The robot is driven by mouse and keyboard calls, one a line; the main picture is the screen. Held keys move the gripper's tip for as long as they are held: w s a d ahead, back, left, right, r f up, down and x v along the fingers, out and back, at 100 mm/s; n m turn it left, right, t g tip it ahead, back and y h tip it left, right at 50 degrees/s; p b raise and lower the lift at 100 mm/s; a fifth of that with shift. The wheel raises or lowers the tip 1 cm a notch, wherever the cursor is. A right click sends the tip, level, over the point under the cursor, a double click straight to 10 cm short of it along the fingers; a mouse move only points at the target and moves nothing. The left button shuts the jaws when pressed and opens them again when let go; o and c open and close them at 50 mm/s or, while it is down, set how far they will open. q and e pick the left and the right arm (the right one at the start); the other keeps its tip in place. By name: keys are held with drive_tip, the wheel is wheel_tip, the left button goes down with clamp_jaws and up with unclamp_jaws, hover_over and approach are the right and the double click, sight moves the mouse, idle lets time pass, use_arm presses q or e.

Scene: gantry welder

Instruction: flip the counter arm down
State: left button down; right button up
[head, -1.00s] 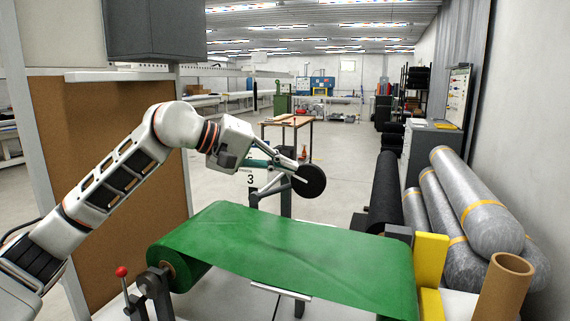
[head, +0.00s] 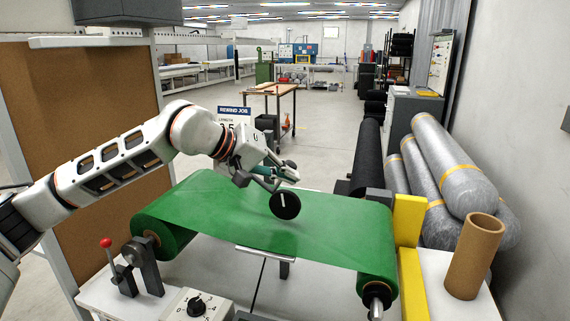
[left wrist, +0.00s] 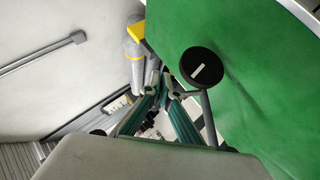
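The counter arm ends in a black wheel (head: 285,205) with a white mark. The wheel is in front of the green sheet (head: 340,225) in the head view; I cannot tell whether it touches the sheet. It also shows in the left wrist view (left wrist: 201,67), with its thin rod running down beside my fingers. My left gripper (head: 290,174) is just above and behind the wheel. Its teal fingers (left wrist: 161,88) converge at the tips in the left wrist view; whether they are fully closed or touch the rod is unclear. My right gripper is not in view.
A red-knobbed lever (head: 106,243) and a dial box (head: 196,306) stand at the front left. A yellow block (head: 409,220) and a cardboard tube (head: 474,256) stand at the right, by wrapped grey rolls (head: 450,165). A brown board (head: 85,130) stands at the left.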

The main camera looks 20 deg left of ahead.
sight(285, 195)
use_arm(q)
drive_tip(key=f, duration=0.1)
drive_tip(key=f+b, duration=0.1)
drive_tip(key=f, duration=0.1)
drive_tip(key=shift+w+a, duration=0.15)
drive_tip(key=shift+a, duration=0.15)
drive_tip(key=shift+a+f+b, duration=0.15)
drive_tip(key=shift+f+b, duration=0.2)
drive_tip(key=shift+f, duration=0.15)
drive_tip(key=shift+a+f+b, duration=0.15)
drive_tip(key=shift+f+b, duration=0.15)
drive_tip(key=shift+f, duration=0.3)
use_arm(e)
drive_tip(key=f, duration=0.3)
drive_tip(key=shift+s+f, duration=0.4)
use_arm(q)
drive_tip(key=shift+f, duration=0.1)
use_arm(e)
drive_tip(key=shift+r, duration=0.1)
